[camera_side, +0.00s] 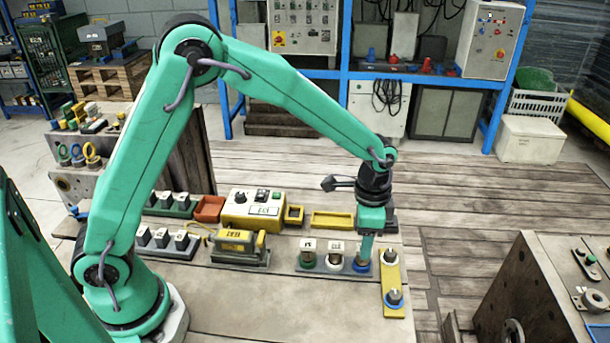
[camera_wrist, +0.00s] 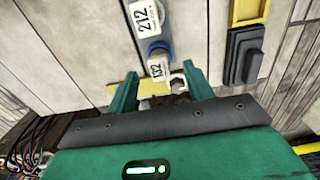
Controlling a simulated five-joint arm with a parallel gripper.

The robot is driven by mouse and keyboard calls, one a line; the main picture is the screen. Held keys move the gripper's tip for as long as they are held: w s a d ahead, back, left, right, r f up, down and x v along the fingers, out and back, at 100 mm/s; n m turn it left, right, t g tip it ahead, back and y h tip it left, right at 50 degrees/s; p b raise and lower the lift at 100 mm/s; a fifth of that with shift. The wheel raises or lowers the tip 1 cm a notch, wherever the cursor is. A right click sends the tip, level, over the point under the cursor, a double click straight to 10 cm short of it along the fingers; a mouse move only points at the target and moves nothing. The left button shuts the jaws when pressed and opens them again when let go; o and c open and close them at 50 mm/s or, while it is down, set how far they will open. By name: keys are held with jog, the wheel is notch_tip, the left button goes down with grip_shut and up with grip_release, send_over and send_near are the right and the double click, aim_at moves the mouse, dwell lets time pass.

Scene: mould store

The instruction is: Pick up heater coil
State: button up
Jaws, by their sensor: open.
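A grey plate (camera_side: 318,268) near the front right of the bench holds a row of short tagged pieces, which may be heater coils; I cannot tell which one the task names. One has a green ring (camera_side: 308,261), one a white ring (camera_side: 334,262), and the rightmost a blue ring (camera_side: 361,267). My gripper (camera_side: 363,252) points down over the blue-ringed end of the row and partly hides it. A tag reading 212 (camera_wrist: 148,18) lies beyond.
A yellow plate (camera_side: 393,278) with two round metal posts stands right beside my gripper. A yellow-topped block (camera_side: 240,247), a control box (camera_side: 252,210) and a shallow yellow tray (camera_side: 332,219) are nearby. The bench front (camera_side: 300,315) is clear.

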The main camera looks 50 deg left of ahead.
jog(key=shift+d+f, duration=0.1)
jog(key=shift+f, duration=1.9)
jog(key=shift+c, duration=0.2)
grip_shut()
